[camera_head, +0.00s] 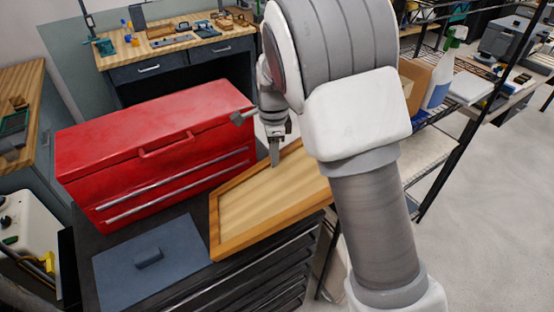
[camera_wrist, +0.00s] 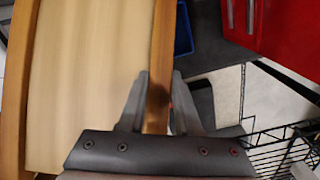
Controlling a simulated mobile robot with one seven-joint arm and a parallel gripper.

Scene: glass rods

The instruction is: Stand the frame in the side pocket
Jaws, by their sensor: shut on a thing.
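The wooden frame (camera_head: 268,198), with a pale panel inside a darker rim, is at the right part of the black cabinet's top in the head view. I cannot tell whether it touches the top. My gripper (camera_head: 275,158) is at its far edge. In the wrist view the frame (camera_wrist: 90,75) fills the left side, and one rim bar runs between the two fingers of my gripper (camera_wrist: 158,105), which are shut on it. My arm hides the frame's right end in the head view. I cannot pick out the side pocket for sure.
A red toolbox (camera_head: 155,145) stands behind and left of the frame. A grey-blue plate with a handle (camera_head: 150,262) lies on the cabinet (camera_head: 85,240) front left. A wire shelf (camera_head: 440,130) stands at right. A blue bin (camera_wrist: 184,30) shows beside the frame.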

